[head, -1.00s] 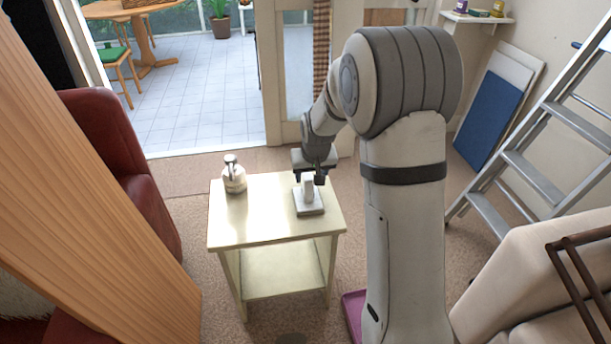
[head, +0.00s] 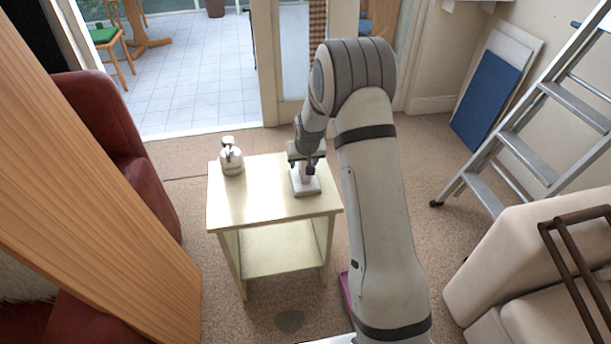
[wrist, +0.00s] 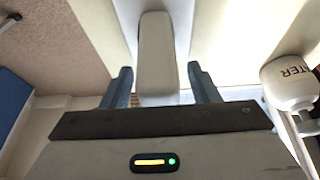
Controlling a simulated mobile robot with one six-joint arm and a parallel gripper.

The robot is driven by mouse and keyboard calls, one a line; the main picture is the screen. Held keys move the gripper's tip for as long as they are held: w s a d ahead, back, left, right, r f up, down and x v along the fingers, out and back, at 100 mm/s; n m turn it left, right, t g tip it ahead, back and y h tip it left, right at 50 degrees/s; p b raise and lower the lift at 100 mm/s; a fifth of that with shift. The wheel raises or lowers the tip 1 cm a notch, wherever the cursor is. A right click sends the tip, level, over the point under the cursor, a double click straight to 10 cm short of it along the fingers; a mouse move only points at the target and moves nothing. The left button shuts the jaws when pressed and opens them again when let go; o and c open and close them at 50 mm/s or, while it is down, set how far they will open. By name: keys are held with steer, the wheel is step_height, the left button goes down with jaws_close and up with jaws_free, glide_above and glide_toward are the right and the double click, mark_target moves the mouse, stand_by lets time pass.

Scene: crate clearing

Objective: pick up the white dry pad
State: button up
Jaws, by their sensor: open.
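The white dry pad (head: 306,188) stands near the back right of the small cream table (head: 258,205), with a flat base and an upright grip part. My gripper (head: 304,168) is over it, low down, hiding part of its upper end. In the wrist view the pad's pale upright part (wrist: 156,50) shows between the two fingers of my open gripper (wrist: 160,85). A gap shows on each side, so the fingers are around the pad without visibly closing on it.
A red armchair (head: 115,140) is left of the table, a stepladder (head: 530,150) and pale sofa (head: 520,260) to the right.

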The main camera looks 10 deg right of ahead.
jaws_close()
stand_by(0.6)
